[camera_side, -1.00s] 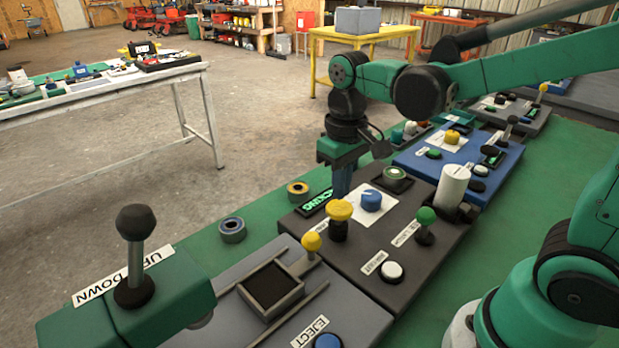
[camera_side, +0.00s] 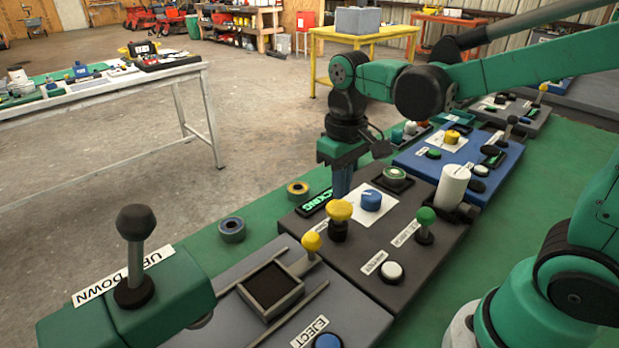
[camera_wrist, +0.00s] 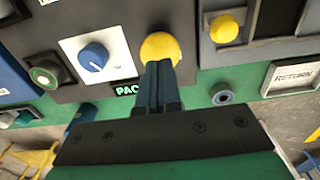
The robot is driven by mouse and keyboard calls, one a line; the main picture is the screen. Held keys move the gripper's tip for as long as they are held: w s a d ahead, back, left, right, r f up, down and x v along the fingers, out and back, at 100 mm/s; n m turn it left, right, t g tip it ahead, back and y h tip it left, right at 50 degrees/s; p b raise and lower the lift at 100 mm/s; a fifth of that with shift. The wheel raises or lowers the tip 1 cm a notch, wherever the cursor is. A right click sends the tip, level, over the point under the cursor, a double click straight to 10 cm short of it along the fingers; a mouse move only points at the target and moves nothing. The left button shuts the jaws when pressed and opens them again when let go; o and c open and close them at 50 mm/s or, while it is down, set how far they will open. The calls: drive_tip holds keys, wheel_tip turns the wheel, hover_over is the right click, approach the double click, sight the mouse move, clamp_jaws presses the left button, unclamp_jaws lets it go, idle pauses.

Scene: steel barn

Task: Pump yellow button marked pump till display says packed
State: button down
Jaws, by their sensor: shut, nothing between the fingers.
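The yellow mushroom button (camera_side: 339,212) stands on a black stem on the dark grey panel (camera_side: 310,226); I cannot read a pump label on it. The wrist view shows this yellow button (camera_wrist: 160,46) just beyond my fingertips. My gripper (camera_side: 342,192) points down behind the button, with its fingers together and empty. In the wrist view my gripper (camera_wrist: 158,66) overlaps the button's near edge; I cannot tell whether they touch. The display (camera_side: 316,203) has green letters ending in "CKING". In the wrist view the display (camera_wrist: 128,89) reads "PAC", the rest hidden by my fingers.
A blue knob (camera_side: 371,200) on a white plate, a green-topped lever (camera_side: 426,216) and a white button (camera_side: 391,271) share the panel. A white cylinder (camera_side: 454,185) stands at its right. A yellow-knobbed lever (camera_side: 311,242) is close in front. Two rings lie on the green bench left of the panel.

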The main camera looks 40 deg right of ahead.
sight(340, 207)
drive_tip(key=shift+f, duration=1.75)
idle(0.3)
drive_tip(key=shift+r, duration=3.8)
drive_tip(key=s+t, duration=0.1)
drive_tip(key=f+t, duration=0.1)
drive_tip(key=t, duration=0.1)
drive_tip(key=shift+s, duration=0.35)
drive_tip(key=t, duration=0.2)
drive_tip(key=s+f+t, duration=0.1)
drive_tip(key=t, duration=0.1)
drive_tip(key=shift+a+f, duration=0.1)
drive_tip(key=shift+f, duration=0.05)
